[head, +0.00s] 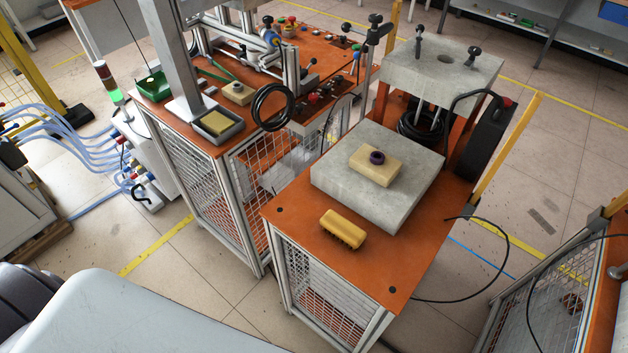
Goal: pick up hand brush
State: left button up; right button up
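The hand brush (343,229) is a yellow-tan block with bristles along its lower side. It lies on the orange table top (284,221) near the front edge, in front of the grey slab. Nothing touches it from above. Neither of my grippers shows in the head view.
A grey slab (335,185) behind the brush carries a tan block with a dark purple ring (377,157). A press-like grey block (440,66) stands further back. A black cable (507,262) hangs off the right side. Another orange workbench (222,151) stands at left. The front table corner is clear.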

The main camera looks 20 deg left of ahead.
aim_at(348, 233)
jog(key=u, duration=0.35)
jog(key=j+z, duration=0.25)
jog(key=j, duration=0.9)
jog(key=j+z, duration=0.3)
jog(key=j, duration=0.9)
